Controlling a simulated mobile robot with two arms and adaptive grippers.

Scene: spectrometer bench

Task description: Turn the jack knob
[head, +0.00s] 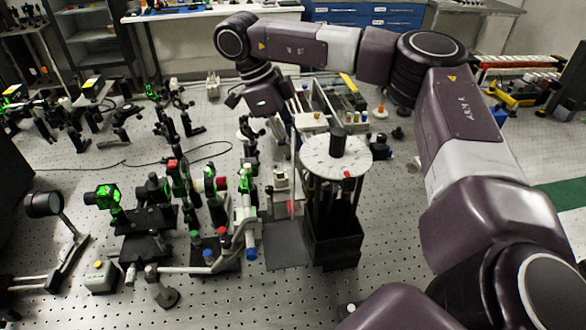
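My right arm reaches in from the right and bends down over the middle of the bench. Its dark gripper (263,104) points down above the crowded optics. Its fingers blend into the dark parts below, so I cannot tell whether they are open or shut. I cannot single out the jack knob with certainty. Below and to the right of the gripper stands a white round disc (335,157) with a black knob-like post (338,137) on top, on a tall dark stand (333,238). The gripper looks apart from this disc. My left gripper is not in view.
The perforated bench top (400,240) carries green-lit optics (108,196) and a blue-ended cylinder (251,252) left of the stand. An open tray (322,105) lies behind the disc. Colored equipment (515,95) stands at the far right. Bare bench shows at the front.

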